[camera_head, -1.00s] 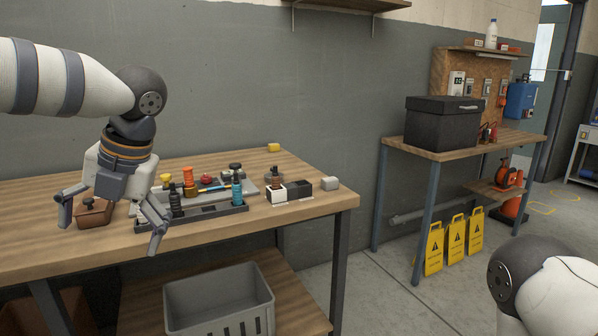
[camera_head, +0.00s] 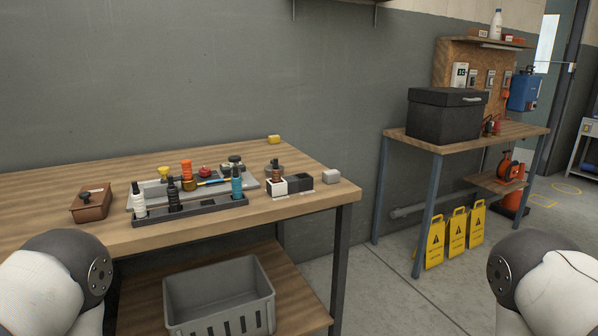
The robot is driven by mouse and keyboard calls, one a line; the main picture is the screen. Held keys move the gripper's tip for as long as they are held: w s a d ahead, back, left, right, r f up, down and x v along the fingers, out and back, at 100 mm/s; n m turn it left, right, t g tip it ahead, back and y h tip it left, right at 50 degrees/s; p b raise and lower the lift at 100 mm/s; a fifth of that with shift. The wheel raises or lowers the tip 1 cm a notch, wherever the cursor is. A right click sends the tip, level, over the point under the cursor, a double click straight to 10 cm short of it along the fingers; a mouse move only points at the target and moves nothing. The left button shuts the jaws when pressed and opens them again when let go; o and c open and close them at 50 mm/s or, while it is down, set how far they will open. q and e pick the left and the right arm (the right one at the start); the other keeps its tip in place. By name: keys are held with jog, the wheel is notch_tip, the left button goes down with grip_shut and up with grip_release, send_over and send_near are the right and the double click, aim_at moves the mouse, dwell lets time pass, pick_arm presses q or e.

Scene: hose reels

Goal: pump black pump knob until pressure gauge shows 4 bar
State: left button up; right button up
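Neither gripper is in view. Rounded parts of my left arm show at the lower left, and of my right arm at the lower right. No pressure gauge can be read, and I cannot tell for sure which part is the pump knob. A brown box with a dark knob on top (camera_head: 91,203) sits on the left of the near workbench (camera_head: 200,232). A small dark-topped device (camera_head: 275,171) stands near the bench's right end. Small red and dark items (camera_head: 491,126) stand by the black box on the far table, too small to make out.
A black rack of small bottles (camera_head: 190,210) and a grey tray (camera_head: 150,185) lie on the workbench. A grey crate (camera_head: 220,295) is on the shelf below. A black lidded box (camera_head: 445,115) stands on the far table, with yellow signs (camera_head: 456,238) under it. Floor between is clear.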

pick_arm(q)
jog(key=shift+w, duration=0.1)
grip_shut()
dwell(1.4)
